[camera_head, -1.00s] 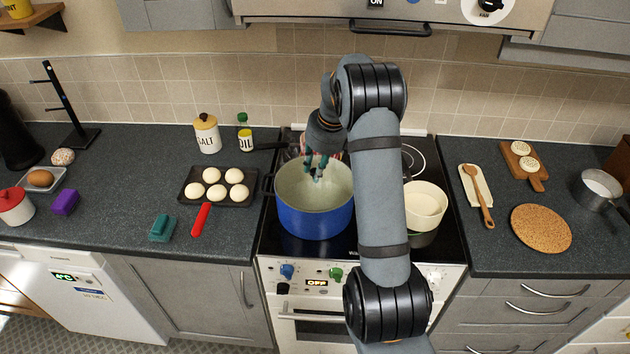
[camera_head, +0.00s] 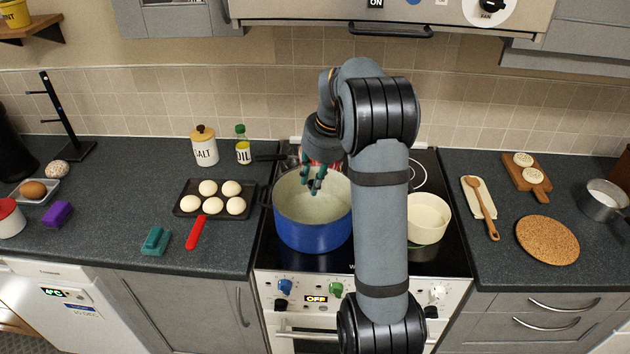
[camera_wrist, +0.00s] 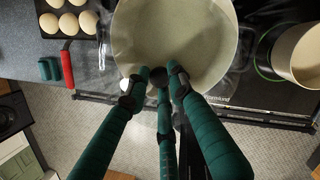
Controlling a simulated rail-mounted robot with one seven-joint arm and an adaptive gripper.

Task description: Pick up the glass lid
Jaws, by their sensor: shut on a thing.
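The glass lid (camera_wrist: 180,50) is hard to make out because it is clear. Faint hazy edges of it seem to show around the pot rim in the wrist view. The blue pot (camera_head: 312,238), cream inside, stands on the hob below it. My gripper (camera_head: 315,188) is over the pot with its fingers pointing down. In the wrist view my gripper (camera_wrist: 160,80) has its green fingers closed around a small dark knob, which appears to be the lid's. I cannot tell how high the lid is above the pot rim.
A cream pan (camera_head: 428,220) stands right of the pot. Worktop near the green block (camera_head: 156,241) is mostly clear.

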